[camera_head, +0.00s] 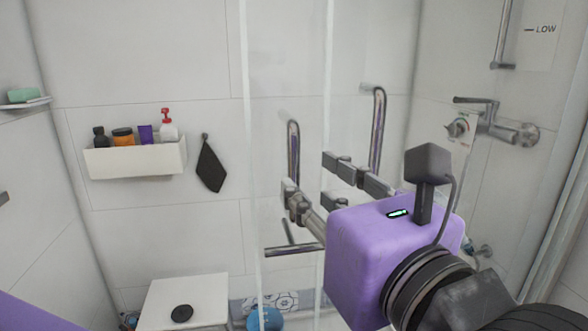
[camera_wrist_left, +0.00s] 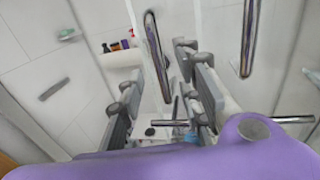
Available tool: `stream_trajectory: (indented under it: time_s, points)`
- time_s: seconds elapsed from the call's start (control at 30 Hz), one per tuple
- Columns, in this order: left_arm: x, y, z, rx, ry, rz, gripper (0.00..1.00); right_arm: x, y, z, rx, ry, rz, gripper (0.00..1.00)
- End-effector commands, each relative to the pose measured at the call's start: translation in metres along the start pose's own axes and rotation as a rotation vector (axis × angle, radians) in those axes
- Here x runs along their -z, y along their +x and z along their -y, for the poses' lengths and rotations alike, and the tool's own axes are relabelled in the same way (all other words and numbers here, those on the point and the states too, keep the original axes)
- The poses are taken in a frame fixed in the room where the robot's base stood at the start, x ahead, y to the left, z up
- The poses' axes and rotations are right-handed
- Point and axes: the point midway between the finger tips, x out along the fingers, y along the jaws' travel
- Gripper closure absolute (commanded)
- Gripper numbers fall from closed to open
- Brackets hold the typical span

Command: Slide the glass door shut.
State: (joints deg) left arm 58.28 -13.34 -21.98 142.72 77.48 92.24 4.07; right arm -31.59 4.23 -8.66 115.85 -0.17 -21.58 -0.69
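The clear glass door (camera_head: 285,75) stands upright, with pale vertical edges; its panels overlap, and I cannot tell how wide any gap is. A chrome bar handle (camera_head: 293,150) is on the glass; it also shows in the left wrist view (camera_wrist_left: 156,55). A second chrome handle (camera_head: 378,130) is farther right. My left gripper (camera_head: 316,182), on a purple wrist, is open at the glass. In the left wrist view its fingers (camera_wrist_left: 167,105) are spread, with the first handle's lower part in the space between them. Contact cannot be told. My right gripper is not in view.
A white wall shelf (camera_head: 135,161) holds several bottles, and a black cloth (camera_head: 210,167) hangs beside it. A white stool (camera_head: 183,302) stands low on the left. A dark horizontal bar (camera_head: 293,250) is below the fingers. Shower taps (camera_head: 490,122) are on the right wall.

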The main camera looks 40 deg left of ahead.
Motion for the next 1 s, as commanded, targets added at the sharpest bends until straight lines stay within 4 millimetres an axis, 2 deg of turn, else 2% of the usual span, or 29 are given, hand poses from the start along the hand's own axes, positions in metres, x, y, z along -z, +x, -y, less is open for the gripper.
stream_trajectory:
  time_s: [0.2,0.33,0.5,0.73,1.0]
  points:
    - [-0.003,0.037,-0.003,-0.007,0.000,0.006,0.68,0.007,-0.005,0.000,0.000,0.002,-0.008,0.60]
    - [-0.002,0.053,-0.002,-0.006,0.001,0.006,0.68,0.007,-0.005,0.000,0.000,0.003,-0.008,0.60]
    - [-0.002,0.063,-0.002,-0.004,0.001,0.004,0.68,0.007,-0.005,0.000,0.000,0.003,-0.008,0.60]
    - [-0.001,0.064,-0.001,-0.003,0.001,0.004,0.68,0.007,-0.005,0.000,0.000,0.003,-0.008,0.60]
    - [-0.001,0.064,-0.001,-0.003,0.001,0.004,1.00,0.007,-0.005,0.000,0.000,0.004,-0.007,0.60]
